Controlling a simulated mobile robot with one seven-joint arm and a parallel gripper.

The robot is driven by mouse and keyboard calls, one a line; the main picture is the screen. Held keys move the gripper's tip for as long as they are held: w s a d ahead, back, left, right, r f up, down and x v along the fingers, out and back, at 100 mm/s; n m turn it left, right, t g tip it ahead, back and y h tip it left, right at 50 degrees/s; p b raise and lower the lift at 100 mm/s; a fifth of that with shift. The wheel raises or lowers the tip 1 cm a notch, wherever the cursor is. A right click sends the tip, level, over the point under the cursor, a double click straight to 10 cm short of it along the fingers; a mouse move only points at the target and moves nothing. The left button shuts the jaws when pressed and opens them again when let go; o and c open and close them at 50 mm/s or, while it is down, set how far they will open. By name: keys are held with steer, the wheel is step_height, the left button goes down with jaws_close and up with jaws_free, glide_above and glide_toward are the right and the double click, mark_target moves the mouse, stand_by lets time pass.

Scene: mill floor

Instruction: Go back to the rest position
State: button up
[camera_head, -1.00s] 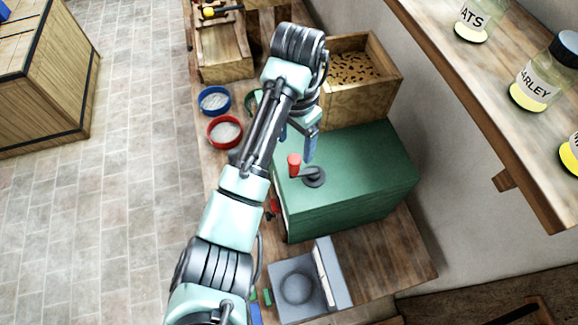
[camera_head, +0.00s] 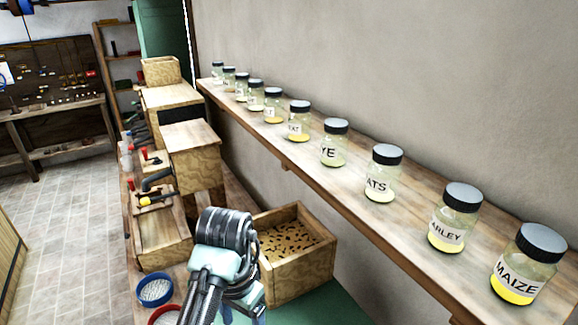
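My arm rises from the bottom edge of the head view. My gripper (camera_head: 245,312) hangs below the wrist joint at the bottom, partly cut off by the frame edge.
A wooden bin (camera_head: 318,267) of brown pieces stands close right of my wrist. A blue bowl (camera_head: 155,291) and a red-rimmed bowl (camera_head: 164,318) are at left. A wall shelf (camera_head: 330,187) carries several labelled jars. The tiled floor (camera_head: 75,225) at left is clear.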

steer(key=w+d+r+t+h+b, duration=0.2)
steer(key=w+d+r+t+b, duration=0.6)
steer(key=w+d+r+t, duration=0.3)
steer(key=s+d+r+n+t+h+b, duration=0.1)
steer(key=d+r+t+b, duration=0.15)
steer(key=r, duration=0.25)
steer(key=s+d+r+t+b, duration=0.1)
steer(key=r+t, duration=0.3)
steer(key=r, duration=0.1)
steer(key=s+a+r+n+t+y+b, duration=0.3)
steer(key=s+r+t, duration=0.6)
steer(key=s+r, duration=0.5)
steer(key=s+n+b, duration=0.1)
steer(key=s+b, duration=0.1)
steer(key=s, duration=0.2)
steer(key=shift+a+t, duration=0.35)
steer(key=shift+a, duration=0.05)
steer(key=shift+w+b, duration=0.1)
steer(key=shift+b, duration=0.25)
